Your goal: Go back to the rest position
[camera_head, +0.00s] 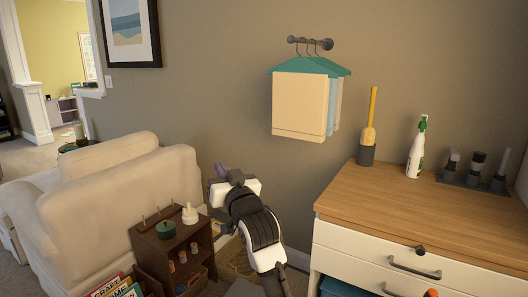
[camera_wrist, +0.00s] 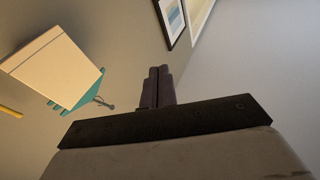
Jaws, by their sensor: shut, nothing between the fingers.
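My gripper (camera_head: 220,172) is at the end of my raised arm, in the lower middle of the head view, in front of the bare wall. It is left of the wooden-topped dresser (camera_head: 430,206) and above the small brown shelf (camera_head: 150,240). In the wrist view my gripper's two fingers (camera_wrist: 158,86) are together, shut with nothing between them. No object touches the fingers in either view.
Cloths on hangers (camera_head: 300,103) hang from a wall rail, right of my gripper. A brush (camera_head: 368,130), a spray bottle (camera_head: 416,150) and a dark rack (camera_head: 470,180) stand on the dresser. A cream armchair (camera_head: 100,200) is at the left. Open air surrounds my gripper.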

